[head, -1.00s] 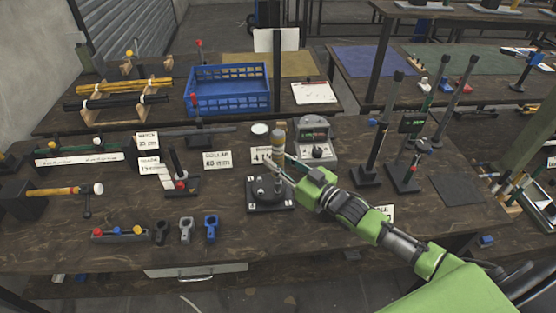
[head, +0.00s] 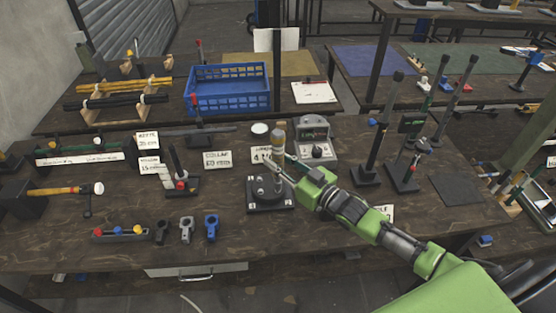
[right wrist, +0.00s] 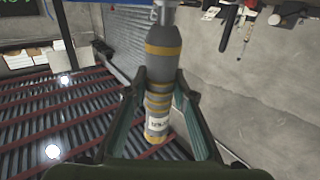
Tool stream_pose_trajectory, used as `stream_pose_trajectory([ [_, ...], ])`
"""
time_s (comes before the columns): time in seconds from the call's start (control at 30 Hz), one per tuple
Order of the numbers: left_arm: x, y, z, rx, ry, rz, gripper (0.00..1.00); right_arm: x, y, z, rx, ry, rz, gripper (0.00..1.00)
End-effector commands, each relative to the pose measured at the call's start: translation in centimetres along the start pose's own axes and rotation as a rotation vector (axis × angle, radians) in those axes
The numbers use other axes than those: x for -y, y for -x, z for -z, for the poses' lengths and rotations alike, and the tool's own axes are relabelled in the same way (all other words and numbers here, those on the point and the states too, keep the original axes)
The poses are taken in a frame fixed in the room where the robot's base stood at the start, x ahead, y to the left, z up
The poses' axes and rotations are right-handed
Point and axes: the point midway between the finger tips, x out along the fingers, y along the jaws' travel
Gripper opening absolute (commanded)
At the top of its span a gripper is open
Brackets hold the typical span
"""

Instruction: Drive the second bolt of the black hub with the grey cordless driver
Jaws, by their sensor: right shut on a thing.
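My right gripper (head: 283,161) is shut on the grey cordless driver (head: 278,136), a grey cylinder with yellow bands. The driver stands roughly upright above the black hub (head: 263,187), its lower end close over the hub's right part; I cannot tell whether it touches a bolt. In the right wrist view, the driver (right wrist: 160,95) sits between the two fingers of the right gripper (right wrist: 160,90). The hub rests on a dark square base on the table. The bolts are too small and partly hidden to tell apart. My left gripper is not in view.
A grey box with a dial (head: 316,142) stands close behind the driver. Upright tools on stands (head: 372,140) are to the right. A blue crate (head: 229,92) is at the back. Three small clamps (head: 186,229) lie at the front left. White label cards stand behind the hub.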

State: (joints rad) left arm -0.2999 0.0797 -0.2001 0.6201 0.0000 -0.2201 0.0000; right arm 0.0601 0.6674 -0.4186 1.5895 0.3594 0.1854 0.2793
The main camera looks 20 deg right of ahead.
Motion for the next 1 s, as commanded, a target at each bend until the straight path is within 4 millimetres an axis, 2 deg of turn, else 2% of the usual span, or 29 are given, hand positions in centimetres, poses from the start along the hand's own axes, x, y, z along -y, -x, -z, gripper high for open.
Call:
stream_pose_trajectory([
  [0.27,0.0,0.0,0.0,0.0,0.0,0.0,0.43,0.0,-0.1,0.3,-0.007,0.001,0.001,0.0],
  [1.0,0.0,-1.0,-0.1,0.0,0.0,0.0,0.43,0.0,-0.1,-1.1,-0.007,0.001,0.001,0.0],
])
